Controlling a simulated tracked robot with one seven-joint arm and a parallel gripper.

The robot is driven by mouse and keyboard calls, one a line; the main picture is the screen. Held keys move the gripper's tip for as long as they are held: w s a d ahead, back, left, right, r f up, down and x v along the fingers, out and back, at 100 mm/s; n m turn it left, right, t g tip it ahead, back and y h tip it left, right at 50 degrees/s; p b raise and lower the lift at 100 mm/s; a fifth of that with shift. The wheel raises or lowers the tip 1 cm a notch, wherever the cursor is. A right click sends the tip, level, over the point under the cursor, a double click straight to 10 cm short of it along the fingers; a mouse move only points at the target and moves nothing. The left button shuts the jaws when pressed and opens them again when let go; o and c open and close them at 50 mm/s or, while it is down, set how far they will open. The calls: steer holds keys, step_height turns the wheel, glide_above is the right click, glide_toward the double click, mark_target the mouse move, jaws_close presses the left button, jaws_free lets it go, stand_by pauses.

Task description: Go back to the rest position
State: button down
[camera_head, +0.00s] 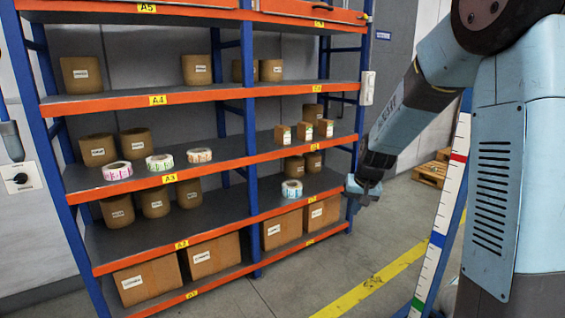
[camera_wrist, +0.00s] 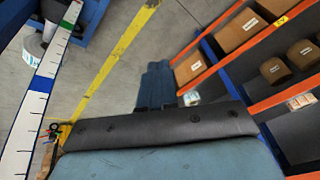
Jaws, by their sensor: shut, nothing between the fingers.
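My gripper (camera_head: 362,190) is at the end of my arm, at the right end of the shelf rack, near its blue upright post. In the head view it points toward the rack and holds nothing. In the wrist view my gripper (camera_wrist: 157,88) shows above the dark wrist edge, its fingers together, over the grey floor beside the lower shelves. The orange-and-blue rack (camera_head: 200,165) fills the left and middle of the head view. Whether the gripper touches the rack post cannot be told.
The shelves hold cardboard boxes (camera_head: 148,282), brown rolls (camera_head: 98,150) and label rolls (camera_head: 117,171). A label roll (camera_head: 292,189) sits on the right lower shelf. A striped measuring post (camera_head: 447,215) stands beside my arm. A pallet (camera_head: 430,174) lies behind. Floor with a yellow line (camera_head: 372,285) is clear.

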steer(key=s+r+t, duration=0.1)
steer(key=s+r, duration=1.1)
steer(key=s, duration=0.3)
steer(key=s+d+r, duration=0.1)
steer(key=s+r, duration=0.1)
steer(key=s, duration=0.6)
steer(key=s+d+r+n+h, duration=0.1)
steer(key=s, duration=0.7)
steer(key=shift+r+t, duration=0.35)
steer(key=shift+t, duration=0.05)
